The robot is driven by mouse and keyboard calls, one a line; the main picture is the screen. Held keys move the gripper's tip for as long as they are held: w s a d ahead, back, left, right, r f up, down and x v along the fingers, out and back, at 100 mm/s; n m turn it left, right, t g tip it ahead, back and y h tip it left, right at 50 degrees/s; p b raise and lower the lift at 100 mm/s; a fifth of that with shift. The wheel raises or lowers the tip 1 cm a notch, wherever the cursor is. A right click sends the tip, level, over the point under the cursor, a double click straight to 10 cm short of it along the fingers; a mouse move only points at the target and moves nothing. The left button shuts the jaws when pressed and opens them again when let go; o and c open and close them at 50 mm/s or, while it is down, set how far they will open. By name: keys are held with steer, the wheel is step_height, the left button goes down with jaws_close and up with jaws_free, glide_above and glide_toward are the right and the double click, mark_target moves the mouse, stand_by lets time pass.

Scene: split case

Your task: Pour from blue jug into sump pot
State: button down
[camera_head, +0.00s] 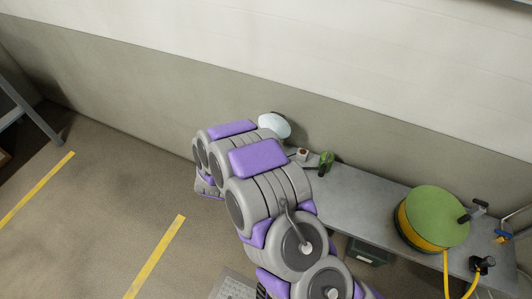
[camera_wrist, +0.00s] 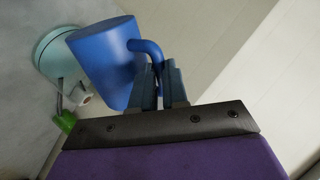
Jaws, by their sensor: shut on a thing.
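The blue jug (camera_wrist: 104,62) is in the wrist view, held by its curved handle between the fingers of my gripper (camera_wrist: 160,84). My gripper is shut on that handle. The jug leans in this view; its inside and any contents are hidden. A pale teal round pot (camera_wrist: 48,62), which looks like the sump pot, is behind and left of the jug, partly covered by it. I cannot tell whether they touch. In the head view a pale rounded thing (camera_head: 274,125), probably the same pot, shows past my arm, which hides the jug and gripper.
A grey bench (camera_head: 365,198) runs along the wall. On it are a green-and-black tool (camera_head: 326,162), a small white-and-red thing (camera_head: 302,154) and a green-topped yellow reel (camera_head: 437,216) with a yellow hose. A dark green crate (camera_head: 367,252) is below the bench.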

steer(key=shift+w+d+r+m+g+y, duration=0.15)
steer(key=shift+w+d+m+g+y, duration=0.15)
steer(key=shift+d+m+y, duration=0.25)
stand_by(2.1)
steer(key=shift+w+d+r, duration=0.15)
steer(key=shift+d+r, duration=0.3)
stand_by(0.9)
